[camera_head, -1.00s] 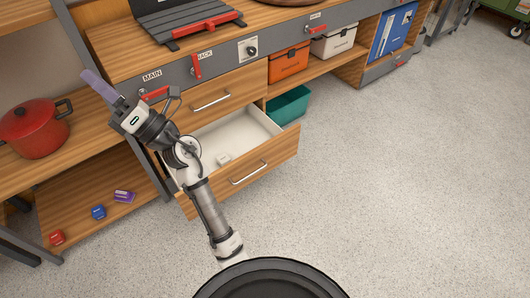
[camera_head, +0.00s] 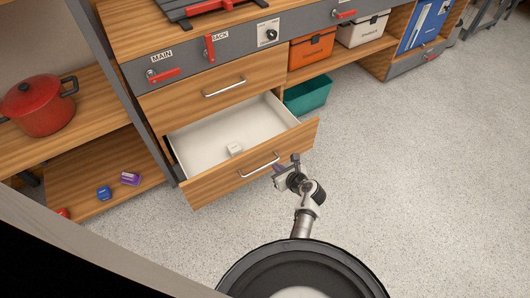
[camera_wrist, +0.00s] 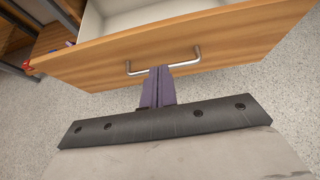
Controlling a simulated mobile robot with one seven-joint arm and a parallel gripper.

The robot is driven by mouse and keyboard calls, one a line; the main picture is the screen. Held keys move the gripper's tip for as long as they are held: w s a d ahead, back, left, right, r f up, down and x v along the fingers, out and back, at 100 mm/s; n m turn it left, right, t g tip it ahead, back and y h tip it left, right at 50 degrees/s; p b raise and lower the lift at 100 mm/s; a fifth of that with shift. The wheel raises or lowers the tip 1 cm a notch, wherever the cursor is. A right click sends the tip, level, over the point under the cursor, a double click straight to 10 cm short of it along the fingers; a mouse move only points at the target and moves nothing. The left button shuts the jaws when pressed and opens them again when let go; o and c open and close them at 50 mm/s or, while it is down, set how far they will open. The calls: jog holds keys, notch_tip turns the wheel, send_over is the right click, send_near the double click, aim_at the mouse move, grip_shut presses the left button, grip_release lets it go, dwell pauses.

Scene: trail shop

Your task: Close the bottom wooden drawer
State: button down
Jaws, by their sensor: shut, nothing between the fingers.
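The bottom wooden drawer (camera_head: 222,178) is pulled open below the closed upper drawer (camera_head: 215,87). Its white inside (camera_head: 205,138) shows, with a small white block (camera_head: 235,149) in it. The drawer front has a silver bar handle (camera_head: 260,166). My gripper (camera_head: 277,169) is in front of the drawer front, by the right end of the handle. In the wrist view the drawer front (camera_wrist: 230,45) spans the top, and the purple fingers (camera_wrist: 158,72) are shut and empty. Their tips are at the handle bar (camera_wrist: 135,72); I cannot tell whether they touch it.
A red pot (camera_head: 40,105) stands on the left shelf. A blue box (camera_head: 104,193) and a purple box (camera_head: 130,178) lie on the lower shelf. A teal bin (camera_head: 307,95) sits right of the drawers. The speckled floor (camera_head: 420,190) at right is clear.

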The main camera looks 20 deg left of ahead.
jog(key=x, duration=0.3)
jog(key=r+x, duration=0.1)
jog(key=x, duration=0.3)
jog(key=b+x, duration=0.1)
jog(key=x, duration=0.2)
jog(key=shift+w+a, duration=0.5)
jog(key=shift+a, duration=0.1)
jog(key=shift+w+a, duration=0.25)
jog(key=shift+a, duration=0.1)
jog(key=shift+w+a+r, duration=0.1)
